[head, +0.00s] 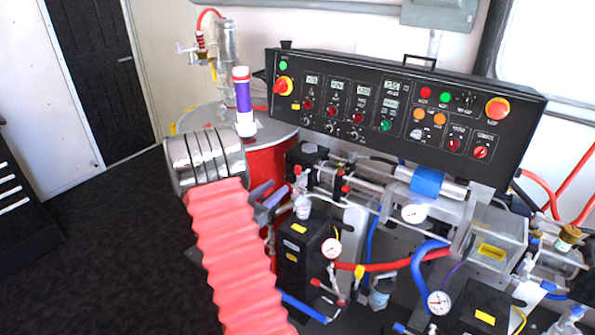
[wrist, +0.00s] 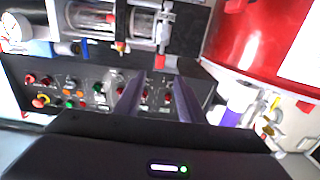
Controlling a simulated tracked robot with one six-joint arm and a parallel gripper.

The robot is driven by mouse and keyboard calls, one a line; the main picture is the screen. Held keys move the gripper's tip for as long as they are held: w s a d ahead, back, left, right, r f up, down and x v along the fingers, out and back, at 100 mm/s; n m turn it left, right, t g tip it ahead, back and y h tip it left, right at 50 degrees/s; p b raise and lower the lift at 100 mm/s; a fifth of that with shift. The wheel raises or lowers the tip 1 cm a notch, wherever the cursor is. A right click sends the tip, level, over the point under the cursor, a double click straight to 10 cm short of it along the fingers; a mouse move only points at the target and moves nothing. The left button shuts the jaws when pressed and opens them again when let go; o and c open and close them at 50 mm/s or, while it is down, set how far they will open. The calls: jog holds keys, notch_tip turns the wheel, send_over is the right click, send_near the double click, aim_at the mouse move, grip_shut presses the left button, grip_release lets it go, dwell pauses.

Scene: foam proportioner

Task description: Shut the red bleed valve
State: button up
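Several small red handles could be the red bleed valve, and I cannot tell which one it is. In the head view, one red handle (head: 346,188) sits on the pipework below the control panel, and another red lever (head: 316,282) is lower, by the red hose. In the wrist view, a small red piece (wrist: 160,62) lies beyond and between my fingertips, at the end of a clear cylinder. My gripper (wrist: 158,88) is open, its two dark fingers apart with nothing between them. In the head view my gripper (head: 270,196) is partly hidden beside the black pump block.
The black control panel (head: 400,110) with knobs and buttons stands behind the pipework. A red drum (head: 268,165) is behind my arm. Gauges (head: 331,249), blue and red hoses and a black box (head: 305,250) crowd the right. Dark floor at left is clear.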

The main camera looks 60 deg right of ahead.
aim_at(297, 171)
jog(key=d, duration=0.4)
jog(key=s+d, duration=0.1)
jog(key=d, duration=0.4)
jog(key=s+d, duration=0.1)
jog(key=d, duration=0.3)
jog(key=shift+s+d, duration=0.1)
jog(key=shift+d, duration=0.2)
grip_shut()
dwell(0.3)
